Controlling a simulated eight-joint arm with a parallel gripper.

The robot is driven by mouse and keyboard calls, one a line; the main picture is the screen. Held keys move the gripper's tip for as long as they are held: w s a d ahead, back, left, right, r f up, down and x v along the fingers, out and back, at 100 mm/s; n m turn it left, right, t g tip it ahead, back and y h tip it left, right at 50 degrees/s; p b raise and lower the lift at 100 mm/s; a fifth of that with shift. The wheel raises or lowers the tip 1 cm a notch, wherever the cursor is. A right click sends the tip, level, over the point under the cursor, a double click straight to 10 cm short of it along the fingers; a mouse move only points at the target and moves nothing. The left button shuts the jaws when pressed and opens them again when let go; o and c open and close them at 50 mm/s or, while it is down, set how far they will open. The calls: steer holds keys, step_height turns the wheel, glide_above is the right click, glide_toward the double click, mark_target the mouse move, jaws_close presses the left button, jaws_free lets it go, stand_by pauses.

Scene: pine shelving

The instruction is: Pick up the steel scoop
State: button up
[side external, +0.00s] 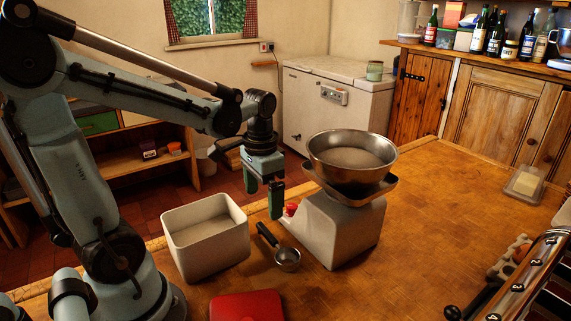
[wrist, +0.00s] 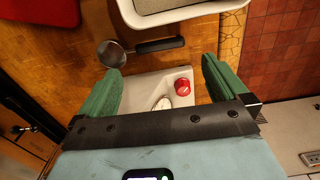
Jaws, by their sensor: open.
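The steel scoop (side external: 287,258) has a round metal bowl and a black handle. It lies on the wooden table between the white bin and the scale. It also shows in the wrist view (wrist: 112,55), beyond my fingertips, with its handle pointing right. My gripper (side external: 263,200) has green fingers and hangs above the table, up and left of the scoop in the side view, beside the scale. In the wrist view my gripper (wrist: 162,72) is open, with nothing held between the fingers; the scale's corner and red knob show beyond the gap.
A white kitchen scale (side external: 340,232) carrying a steel bowl (side external: 352,172) stands close to the right of my gripper. A white bin (side external: 207,252) stands left of the scoop. A red object (side external: 247,307) lies at the front.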

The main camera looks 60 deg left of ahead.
mark_target(267, 231)
steer(key=shift+w+f, duration=0.15)
steer(key=shift+f, duration=2.15)
steer(key=shift+w+f, duration=0.1)
steer(key=shift+f, duration=2.15)
steer(key=c, duration=0.7)
